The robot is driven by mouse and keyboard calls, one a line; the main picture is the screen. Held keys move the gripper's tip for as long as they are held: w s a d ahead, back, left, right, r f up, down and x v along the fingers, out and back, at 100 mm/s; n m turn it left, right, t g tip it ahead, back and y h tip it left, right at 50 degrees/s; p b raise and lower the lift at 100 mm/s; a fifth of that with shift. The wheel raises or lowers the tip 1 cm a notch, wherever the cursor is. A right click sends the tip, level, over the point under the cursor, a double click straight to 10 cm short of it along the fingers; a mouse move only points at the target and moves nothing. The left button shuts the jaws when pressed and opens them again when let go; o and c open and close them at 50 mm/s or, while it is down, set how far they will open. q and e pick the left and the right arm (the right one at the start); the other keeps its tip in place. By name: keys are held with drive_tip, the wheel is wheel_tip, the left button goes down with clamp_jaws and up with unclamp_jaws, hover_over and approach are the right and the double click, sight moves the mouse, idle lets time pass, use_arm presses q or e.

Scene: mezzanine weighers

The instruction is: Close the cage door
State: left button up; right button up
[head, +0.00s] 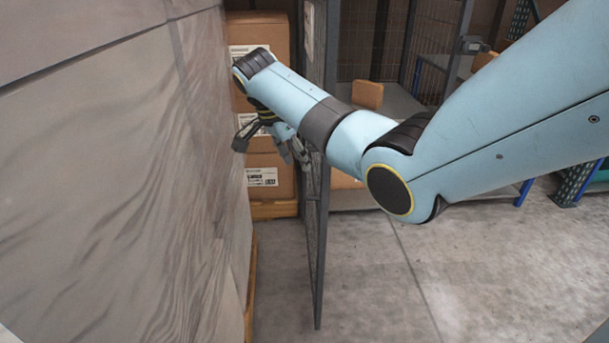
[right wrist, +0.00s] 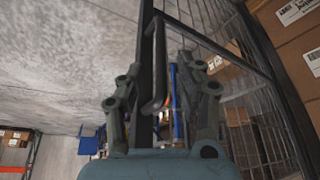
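The cage door (head: 317,250) is a grey metal frame with mesh. In the head view it shows nearly edge-on, swung out over the floor. My right arm reaches across it from the right. My right gripper (head: 270,142) is on the door's left side, in front of stacked boxes, with its fingers spread. In the right wrist view the door's dark bar handle (right wrist: 157,65) runs between the two spread fingers of the right gripper (right wrist: 162,85). I cannot tell whether a finger touches it. The cage (head: 430,45) with mesh walls stands behind my arm. My left gripper is out of view.
A large wrapped load (head: 130,170) fills the left side, close to the gripper. Stacked brown cartons (head: 272,185) stand beyond it. A small brown box (head: 367,94) is inside the cage. The concrete floor (head: 470,270) right of the door is clear.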

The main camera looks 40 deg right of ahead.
hover_over(304, 193)
drive_tip(key=f, duration=0.3)
drive_tip(key=f+b, duration=0.1)
drive_tip(key=f, duration=0.1)
drive_tip(key=shift+w+d+f, duration=0.2)
drive_tip(key=shift+d, duration=0.1)
clamp_jaws()
